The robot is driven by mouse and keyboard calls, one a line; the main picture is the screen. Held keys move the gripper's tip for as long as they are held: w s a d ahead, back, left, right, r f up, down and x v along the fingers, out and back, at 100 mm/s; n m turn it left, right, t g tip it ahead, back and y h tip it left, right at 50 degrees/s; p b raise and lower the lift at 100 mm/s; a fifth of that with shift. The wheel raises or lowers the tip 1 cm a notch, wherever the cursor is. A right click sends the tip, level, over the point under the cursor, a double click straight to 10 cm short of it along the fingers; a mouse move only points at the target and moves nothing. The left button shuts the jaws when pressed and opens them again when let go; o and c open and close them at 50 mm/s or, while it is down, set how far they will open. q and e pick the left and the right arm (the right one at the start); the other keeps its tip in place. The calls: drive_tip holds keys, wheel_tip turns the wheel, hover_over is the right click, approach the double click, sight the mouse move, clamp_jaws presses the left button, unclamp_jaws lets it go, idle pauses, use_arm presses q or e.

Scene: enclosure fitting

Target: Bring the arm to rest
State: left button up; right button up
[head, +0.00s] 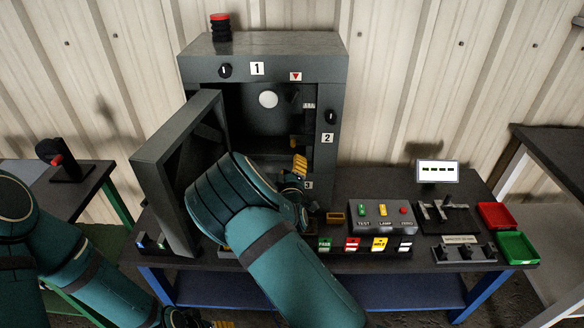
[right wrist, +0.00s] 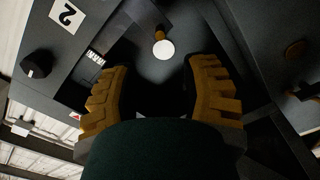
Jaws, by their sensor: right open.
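My right arm reaches up from the bottom middle of the head view to the front of the dark grey enclosure (head: 325,95). My right gripper (head: 298,170) is partly hidden behind its own wrist there. In the right wrist view its two yellow fingers (right wrist: 160,90) stand wide apart with nothing between them. Beyond them show the dark enclosure interior and a white disc (right wrist: 163,48). The enclosure door (head: 180,170) hangs open to the left of my right wrist. My left arm is at the lower left, and only a bit of its gripper (head: 222,324) shows at the bottom edge.
A button box (head: 382,214) and several coloured blocks stand right of the enclosure. Farther right are metal fixtures (head: 440,215), a small display (head: 438,172), a red tray (head: 497,216) and a green tray (head: 517,248). A joystick-like device (head: 65,165) stands on the left table.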

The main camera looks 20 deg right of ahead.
drive_tip(key=s+d+f+m+g+y, duration=0.25)
drive_tip(key=s+f+m+g, duration=0.5)
drive_tip(key=s+f, duration=0.95)
drive_tip(key=s+a+f+m+g+y, duration=0.1)
drive_tip(key=s+a+g+y, duration=0.2)
drive_tip(key=s, duration=0.6)
drive_tip(key=s+a+m+g+y, duration=0.1)
drive_tip(key=s+a+g+y, duration=0.2)
drive_tip(key=s+a+g, duration=0.2)
drive_tip(key=s+a, duration=0.3)
drive_tip(key=s, duration=0.1)
drive_tip(key=shift+f, duration=0.4)
use_arm(q)
drive_tip(key=shift+o, duration=0.2)
use_arm(e)
drive_tip(key=shift+w+d, duration=0.1)
